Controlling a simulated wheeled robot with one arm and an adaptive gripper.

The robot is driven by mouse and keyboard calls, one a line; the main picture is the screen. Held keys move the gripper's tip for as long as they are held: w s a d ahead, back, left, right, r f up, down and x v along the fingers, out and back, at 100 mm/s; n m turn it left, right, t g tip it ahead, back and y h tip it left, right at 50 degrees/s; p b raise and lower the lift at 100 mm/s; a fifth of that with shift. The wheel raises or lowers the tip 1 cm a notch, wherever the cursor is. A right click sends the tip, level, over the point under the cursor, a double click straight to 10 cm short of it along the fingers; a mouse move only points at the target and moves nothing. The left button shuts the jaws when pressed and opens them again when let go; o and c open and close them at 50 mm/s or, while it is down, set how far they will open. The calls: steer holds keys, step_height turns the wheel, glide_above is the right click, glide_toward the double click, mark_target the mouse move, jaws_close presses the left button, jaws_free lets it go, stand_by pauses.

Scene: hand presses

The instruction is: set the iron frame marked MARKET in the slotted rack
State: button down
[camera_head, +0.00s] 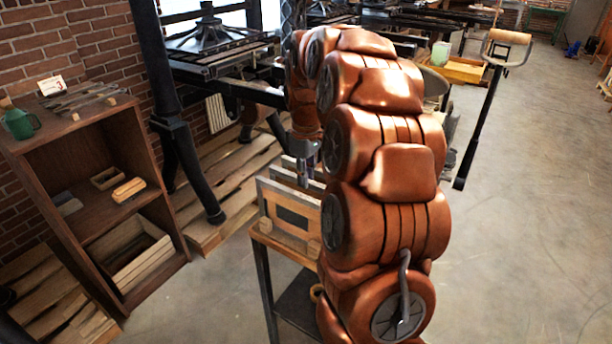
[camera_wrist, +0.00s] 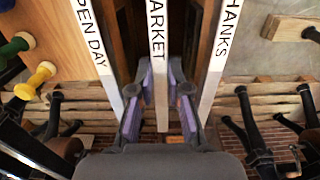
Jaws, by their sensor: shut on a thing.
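In the wrist view the iron frame marked MARKET (camera_wrist: 158,60) is a pale upright bar between two others, marked OPEN DAY (camera_wrist: 100,55) and THANKS (camera_wrist: 217,60). My gripper (camera_wrist: 162,85), with purple pads, is shut on the MARKET frame, one finger on each side, in the gaps beside its neighbours. In the head view my gripper (camera_head: 304,160) points down at upright frames (camera_head: 290,213) with wooden blocks at their feet on a small stand. My arm hides the stand's right part. I cannot tell whether the slotted rack is in view.
A dark wooden shelf unit (camera_head: 160,225) stands at the left, with a green mug (camera_head: 20,123) and a numbered card (camera_head: 52,86) on top. A black press (camera_head: 205,60) stands behind. The right floor is mostly clear.

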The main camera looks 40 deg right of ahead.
steer(key=shift+f, duration=0.2)
steer(key=c, duration=1.1)
jaws_free()
steer(key=shift+o, duration=0.7)
steer(key=shift+r, duration=0.2)
steer(key=shift+r+p, duration=0.65)
steer(key=shift+r, duration=1.35)
steer(key=shift+r, duration=0.2)
steer(key=shift+r+p, duration=0.7)
steer(key=shift+r, duration=1.25)
